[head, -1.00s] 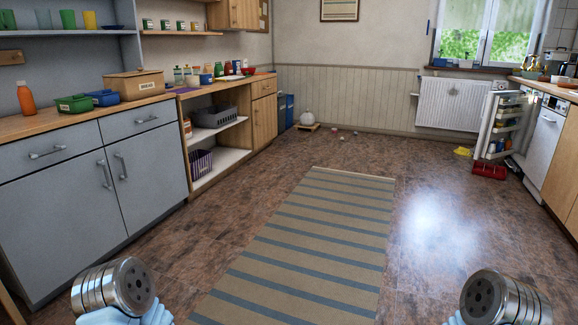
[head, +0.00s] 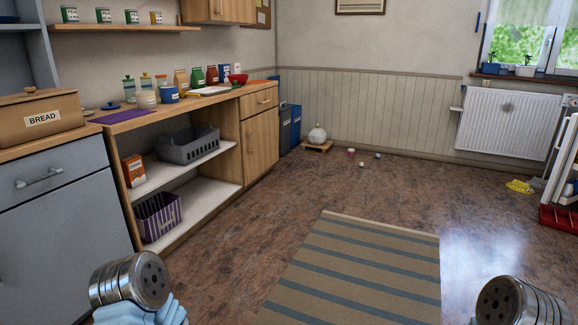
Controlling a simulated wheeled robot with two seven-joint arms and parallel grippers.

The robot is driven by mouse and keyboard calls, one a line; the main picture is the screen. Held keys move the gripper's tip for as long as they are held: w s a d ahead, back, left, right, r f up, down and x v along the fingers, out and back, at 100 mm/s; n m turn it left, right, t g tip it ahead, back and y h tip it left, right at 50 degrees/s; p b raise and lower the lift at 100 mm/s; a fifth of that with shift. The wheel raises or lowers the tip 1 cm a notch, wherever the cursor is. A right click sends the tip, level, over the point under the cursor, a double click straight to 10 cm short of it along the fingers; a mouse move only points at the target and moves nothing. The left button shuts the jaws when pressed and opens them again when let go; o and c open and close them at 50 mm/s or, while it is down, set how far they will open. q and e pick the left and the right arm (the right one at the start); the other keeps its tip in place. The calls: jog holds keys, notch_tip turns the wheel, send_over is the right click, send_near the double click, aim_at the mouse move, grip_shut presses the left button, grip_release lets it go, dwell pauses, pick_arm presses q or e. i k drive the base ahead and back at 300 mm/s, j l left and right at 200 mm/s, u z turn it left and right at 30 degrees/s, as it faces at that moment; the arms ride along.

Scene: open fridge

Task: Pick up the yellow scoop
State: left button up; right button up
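A small yellow object (head: 520,187) lies on the floor at the right, in front of the radiator. It is too small to tell whether it is the scoop. A small yellow patch also shows on the wooden counter (head: 133,124), beside the white board, too small to identify. The metal end of my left arm (head: 130,280) is at the lower left and that of my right arm (head: 515,302) at the lower right, both far from these. No gripper fingers show on either arm.
A striped rug (head: 360,275) lies on the floor ahead. A grey cabinet (head: 50,225) and open shelves line the left. A red container (head: 560,218) and white shelving (head: 565,165) stand at the right edge. The floor between is mostly clear.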

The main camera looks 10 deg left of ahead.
aim_at(182, 95)
jog(key=i+u, duration=0.1)
jog(key=i, duration=0.6)
jog(key=i+l+u, duration=0.1)
jog(key=i, duration=0.6)
jog(key=i+l+u, duration=0.15)
jog(key=i+u, duration=0.3)
jog(key=i+l+u, duration=0.25)
jog(key=u, duration=0.2)
jog(key=i+l+u, duration=0.65)
jog(key=l+u, duration=0.15)
jog(key=l, duration=0.25)
